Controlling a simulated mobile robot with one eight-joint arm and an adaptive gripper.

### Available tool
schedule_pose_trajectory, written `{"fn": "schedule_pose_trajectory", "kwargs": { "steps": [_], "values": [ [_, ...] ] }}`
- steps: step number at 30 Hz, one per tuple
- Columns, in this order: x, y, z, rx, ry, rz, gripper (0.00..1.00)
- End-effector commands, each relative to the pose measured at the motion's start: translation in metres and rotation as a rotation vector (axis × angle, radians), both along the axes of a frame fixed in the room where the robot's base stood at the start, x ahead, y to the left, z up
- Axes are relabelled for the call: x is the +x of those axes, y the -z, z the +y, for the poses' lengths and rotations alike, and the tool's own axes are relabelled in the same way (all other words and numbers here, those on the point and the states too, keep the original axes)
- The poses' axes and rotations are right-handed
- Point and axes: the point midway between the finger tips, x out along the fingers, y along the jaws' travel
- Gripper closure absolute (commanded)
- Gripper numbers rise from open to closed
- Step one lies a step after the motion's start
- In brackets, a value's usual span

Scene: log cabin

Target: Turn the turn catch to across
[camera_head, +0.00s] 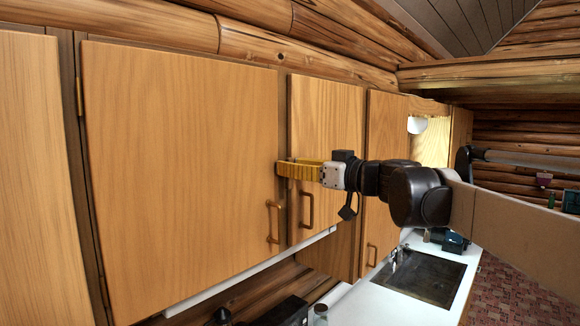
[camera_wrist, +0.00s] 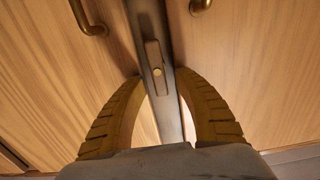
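The turn catch (camera_wrist: 154,54) is a small wooden bar with a brass pivot, seen in the wrist view. It sits on the dark strip (camera_wrist: 145,18) between two cupboard doors, its long side running along the strip. My gripper (camera_head: 283,169) has yellow ribbed fingers and is at the gap between the large door (camera_head: 180,160) and the narrower door (camera_head: 335,112). In the wrist view the fingers are open and apart, one on each side of the catch's lower end, with nothing held. Whether they touch the doors I cannot tell. The catch is hidden in the head view.
Brass handles stand out near the gap: one on the large door (camera_head: 269,222) and one on the narrower door (camera_head: 311,210). Below right is a white counter with a dark sink (camera_head: 422,278). A log beam (camera_head: 480,75) runs above right.

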Motion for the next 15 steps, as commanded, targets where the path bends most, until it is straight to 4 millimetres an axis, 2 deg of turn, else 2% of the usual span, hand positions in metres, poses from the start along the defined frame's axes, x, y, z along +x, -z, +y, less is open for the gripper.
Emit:
{"fn": "schedule_pose_trajectory", "kwargs": {
  "steps": [1, 3, 4, 15],
  "values": [
    [-0.0001, 0.0000, -0.0001, 0.000, 0.000, 0.000, 0.72],
    [-0.0001, -0.0001, -0.0001, 0.000, 0.000, 0.000, 0.94],
    [-0.0001, -0.0001, -0.0001, 0.000, 0.000, 0.000, 1.00],
    [0.0000, -0.0004, -0.0003, 0.008, 0.000, 0.009, 1.00]
  ]
}}
